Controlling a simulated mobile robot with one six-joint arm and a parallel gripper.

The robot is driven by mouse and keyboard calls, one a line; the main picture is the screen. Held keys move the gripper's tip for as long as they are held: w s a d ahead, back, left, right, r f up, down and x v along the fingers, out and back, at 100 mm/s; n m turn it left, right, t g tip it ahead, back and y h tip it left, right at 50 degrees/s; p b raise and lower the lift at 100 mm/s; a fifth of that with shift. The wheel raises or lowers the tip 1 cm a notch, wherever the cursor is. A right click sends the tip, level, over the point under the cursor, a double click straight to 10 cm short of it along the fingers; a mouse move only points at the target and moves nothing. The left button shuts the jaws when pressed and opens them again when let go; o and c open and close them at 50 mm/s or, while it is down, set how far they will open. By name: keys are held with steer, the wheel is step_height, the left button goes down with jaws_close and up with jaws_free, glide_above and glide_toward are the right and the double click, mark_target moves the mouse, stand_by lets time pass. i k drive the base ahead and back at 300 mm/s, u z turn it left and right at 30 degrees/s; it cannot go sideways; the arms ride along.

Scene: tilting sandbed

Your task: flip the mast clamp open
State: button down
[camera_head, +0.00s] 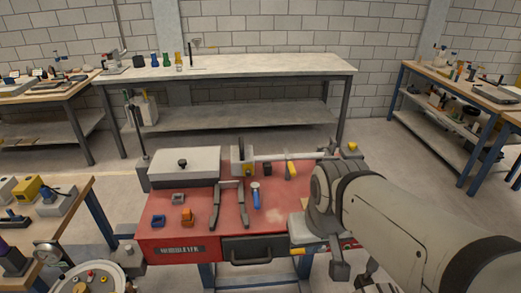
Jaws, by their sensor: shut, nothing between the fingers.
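A pale horizontal rod (285,157), which looks like the mast, lies along the back of the red bench (165,220). At its left end stands a grey bracket (241,153) with a yellow part low on it. This looks like the mast clamp, but it is too small to tell whether it is open or shut. A short yellow handle (291,169) sits just below the rod. My arm comes in from the right and covers the bench's right side. I cannot make out my gripper's fingers, and no contact with the clamp shows.
A pale lidded box (184,166) with a dark knob takes up the bench's back left. A forked grey piece (230,200), a blue-handled tool (256,198), an orange block (187,216) and small blue blocks lie in front. Bare red surface shows between them.

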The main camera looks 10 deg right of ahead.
mark_target(289, 158)
steer(key=z, duration=0.15)
steer(key=i, duration=0.95)
steer(key=u, duration=0.1)
